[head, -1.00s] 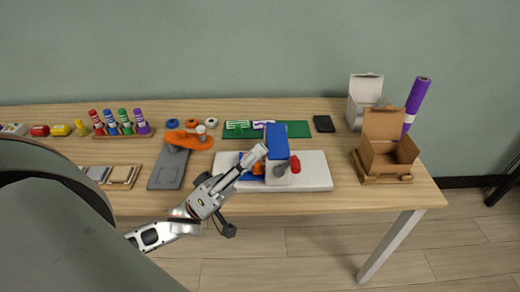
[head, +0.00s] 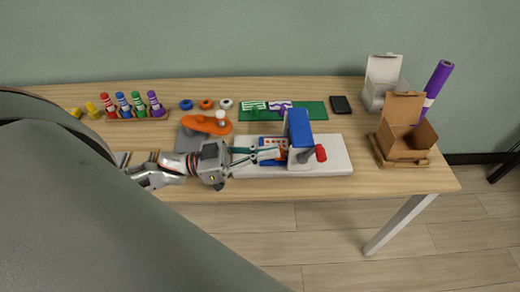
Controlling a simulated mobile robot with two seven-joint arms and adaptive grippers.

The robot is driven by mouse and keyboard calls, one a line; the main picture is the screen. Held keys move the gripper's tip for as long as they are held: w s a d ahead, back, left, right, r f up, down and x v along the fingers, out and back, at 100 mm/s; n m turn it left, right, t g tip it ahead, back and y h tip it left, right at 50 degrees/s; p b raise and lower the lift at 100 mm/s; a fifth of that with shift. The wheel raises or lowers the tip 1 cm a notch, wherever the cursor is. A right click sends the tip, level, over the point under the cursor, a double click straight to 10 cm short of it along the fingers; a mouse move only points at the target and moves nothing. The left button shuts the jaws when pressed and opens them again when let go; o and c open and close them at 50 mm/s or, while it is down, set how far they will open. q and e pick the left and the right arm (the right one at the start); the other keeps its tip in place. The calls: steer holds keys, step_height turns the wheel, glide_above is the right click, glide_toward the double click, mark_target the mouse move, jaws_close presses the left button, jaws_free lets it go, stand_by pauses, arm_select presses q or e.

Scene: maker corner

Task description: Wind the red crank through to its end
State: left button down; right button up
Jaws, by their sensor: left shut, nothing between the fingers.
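The red crank (head: 320,153) has a red grip on a dark grey arm, at the right front side of a white machine with a blue top (head: 298,128). The machine stands on a white base plate (head: 335,162). A blue tray with an orange part and a patterned card (head: 273,142) lies at the machine's left side. My left gripper (head: 280,154) is shut and empty, pointing right, with its tips at that left side, apart from the crank. The fingers hide part of the tray. My right gripper is out of view.
An orange lever on a grey base (head: 207,125) stands left of the machine. A green mat (head: 308,110) lies behind it. An open cardboard box (head: 408,140), a white box (head: 383,82) and a purple roll (head: 436,82) stand at the right. Table right of the base plate is clear.

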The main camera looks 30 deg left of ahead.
mark_target(319, 153)
arm_select(q)
steer(key=f+x, duration=0.1)
steer(key=x, duration=0.7)
steer(key=shift+w+d+f, duration=0.3)
steer(key=shift+d+f, duration=0.05)
steer(key=shift+f, duration=0.45)
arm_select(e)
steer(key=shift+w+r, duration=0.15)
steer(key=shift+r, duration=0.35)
arm_select(q)
steer(key=shift+p, duration=0.3)
steer(key=shift+w+d+f+p, duration=0.2)
steer(key=shift+w+d+p, duration=0.15)
steer(key=shift+d+p, duration=0.1)
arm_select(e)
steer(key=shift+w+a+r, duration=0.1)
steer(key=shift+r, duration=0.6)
